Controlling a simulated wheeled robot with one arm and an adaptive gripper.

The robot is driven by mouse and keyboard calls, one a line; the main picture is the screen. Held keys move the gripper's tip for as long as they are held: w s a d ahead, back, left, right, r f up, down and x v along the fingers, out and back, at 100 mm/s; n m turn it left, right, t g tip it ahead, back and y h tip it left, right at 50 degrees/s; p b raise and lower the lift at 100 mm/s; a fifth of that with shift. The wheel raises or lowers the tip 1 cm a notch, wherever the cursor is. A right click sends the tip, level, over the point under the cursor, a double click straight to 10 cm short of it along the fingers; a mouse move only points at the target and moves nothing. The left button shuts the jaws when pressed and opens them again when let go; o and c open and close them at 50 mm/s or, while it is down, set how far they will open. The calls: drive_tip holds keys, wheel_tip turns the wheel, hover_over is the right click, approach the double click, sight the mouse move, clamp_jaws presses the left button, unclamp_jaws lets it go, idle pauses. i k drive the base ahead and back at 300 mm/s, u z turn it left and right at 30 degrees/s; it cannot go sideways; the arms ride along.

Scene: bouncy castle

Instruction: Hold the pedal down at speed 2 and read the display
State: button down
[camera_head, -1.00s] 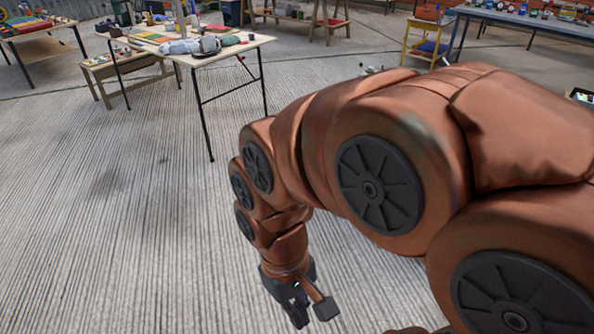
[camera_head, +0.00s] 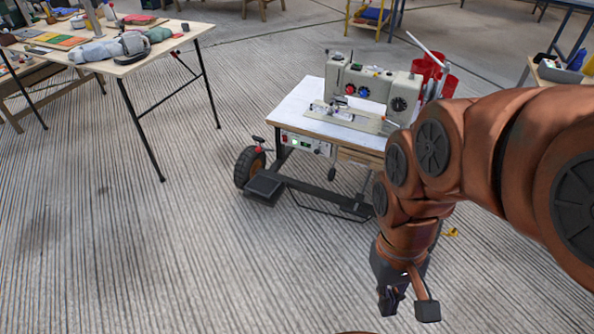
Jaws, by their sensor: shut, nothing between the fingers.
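A sewing machine (camera_head: 372,88) stands on a white-topped wheeled table (camera_head: 300,108). The black foot pedal (camera_head: 264,188) sits low at the table's left front, beside a wheel. A control box (camera_head: 306,143) under the table's front edge bears a small lit greenish display (camera_head: 294,142); its reading is too small to make out. My gripper (camera_head: 391,303) points down over the floor at the lower right, to the right of the pedal and well apart from it. It is shut and empty.
A wheel (camera_head: 249,167) stands directly left of the pedal. A dark lower bar (camera_head: 320,192) runs right from the pedal. Red bins (camera_head: 432,75) stand behind the machine. A folding table (camera_head: 190,42) with cloth is at upper left. The ribbed floor in front is clear.

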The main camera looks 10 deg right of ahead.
sight(265, 187)
drive_tip(key=z, duration=0.25)
drive_tip(key=i, duration=0.85)
drive_tip(key=u, duration=0.7)
drive_tip(key=i, duration=0.95)
drive_tip(key=u, duration=1)
